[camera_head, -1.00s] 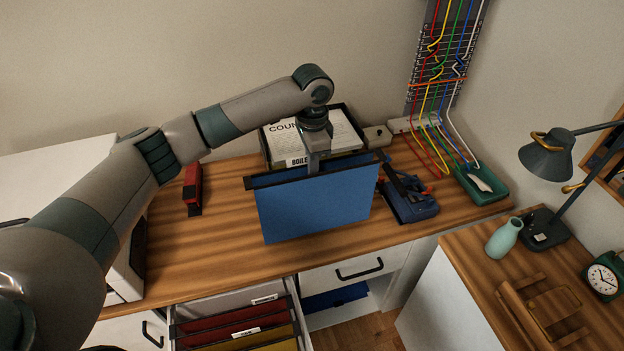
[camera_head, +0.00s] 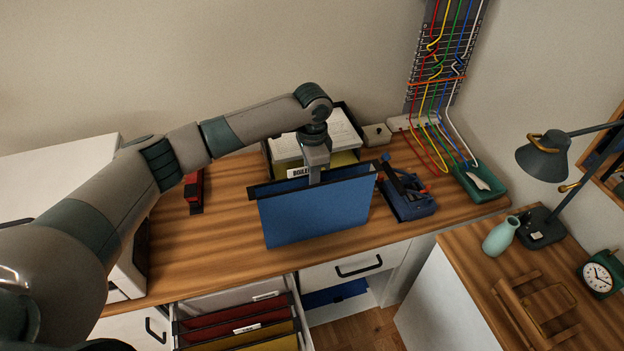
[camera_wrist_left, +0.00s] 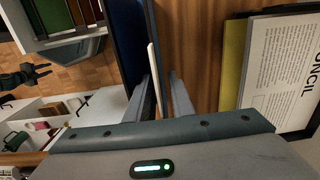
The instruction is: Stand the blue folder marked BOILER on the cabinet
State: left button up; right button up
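The blue folder (camera_head: 318,210) hangs upright over the front of the wooden desk, its broad face to the camera. A white tab marked BOILER (camera_head: 299,172) stands above its top edge. My left gripper (camera_head: 316,178) is shut on the folder at its top edge. In the left wrist view the fingers (camera_wrist_left: 163,95) point along the folder (camera_wrist_left: 126,40), with a thin white strip between them. I cannot tell whether its bottom touches the desk. A white cabinet (camera_head: 455,300) with a wooden top stands at the right. My right gripper is not in the head view.
A document tray (camera_head: 356,121) with papers stands behind the folder. A blue tool holder (camera_head: 410,203) is close on its right, a red stapler (camera_head: 194,190) left. An open drawer of folders (camera_head: 240,325) is below. A vase (camera_head: 502,236), lamp (camera_head: 543,226), clock (camera_head: 600,277) and wooden rack (camera_head: 538,305) occupy the cabinet top.

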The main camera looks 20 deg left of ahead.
pick_arm(q)
jog(key=shift+r, duration=0.15)
jog(key=shift+r+b, duration=0.35)
jog(key=shift+r, duration=0.3)
notch_tip(320, 180, up, 9)
jog(key=b, duration=0.3)
jog(key=shift+r, duration=0.9)
jog(key=shift+d+f, duration=0.1)
jog(key=shift+f, duration=0.05)
